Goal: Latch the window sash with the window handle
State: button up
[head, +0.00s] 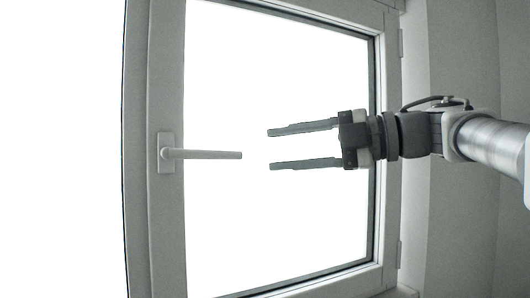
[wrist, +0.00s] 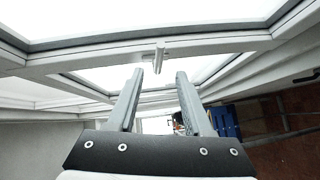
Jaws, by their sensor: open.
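The window handle (head: 205,154) is a light grey lever on a plate on the left stile of the white window sash (head: 167,225). Its lever lies level and points right. My gripper (head: 269,149) is open and empty, to the right of the handle. Its fingers point left, one higher and one lower than the lever's line, with a gap in the picture between the fingertips and the lever's end. In the wrist view the handle (wrist: 159,58) shows beyond and between my open fingers (wrist: 160,75). I cannot tell whether the sash sits fully against its frame.
Hinges (head: 400,43) show on the right side of the window, with a grey wall (head: 465,60) beyond. The glass is washed out white. The wrist view shows a blue object (wrist: 224,120) and a brown surface (wrist: 285,150) at lower right.

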aim_at(229, 154)
jog(key=p+x, duration=0.1)
jog(key=x, duration=1)
jog(key=shift+a, duration=0.15)
grip_shut()
dwell(0.9)
